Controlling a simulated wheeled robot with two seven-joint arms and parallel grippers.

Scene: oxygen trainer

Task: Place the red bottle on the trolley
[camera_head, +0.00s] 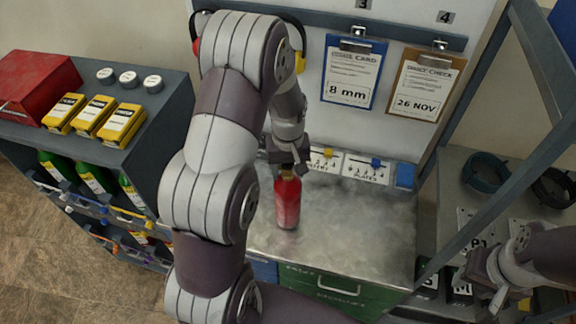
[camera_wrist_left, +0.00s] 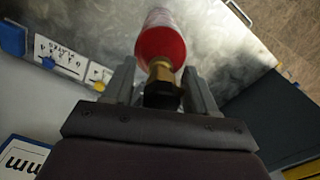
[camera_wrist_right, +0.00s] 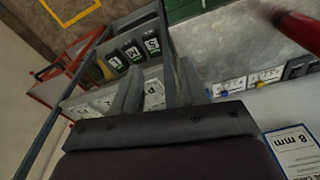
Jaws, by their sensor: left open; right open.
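The red bottle (camera_head: 287,203) stands upright on the grey metal worktop (camera_head: 350,235). Its brass neck shows in the left wrist view, with the red body (camera_wrist_left: 160,45) beyond it. My left gripper (camera_head: 287,168) is at the bottle's top, with open fingers (camera_wrist_left: 160,88) on either side of the brass neck. I cannot tell whether they touch it. My right gripper (camera_head: 482,285) is open and empty at the lower right, away from the bottle. The right wrist view shows part of a red bottle (camera_wrist_right: 298,32) at its upper right. I cannot clearly identify the trolley.
A dark shelf (camera_head: 150,160) with green bottles and yellow boxes stands at left. A board with an 8 mm card (camera_head: 353,75) rises behind the worktop.

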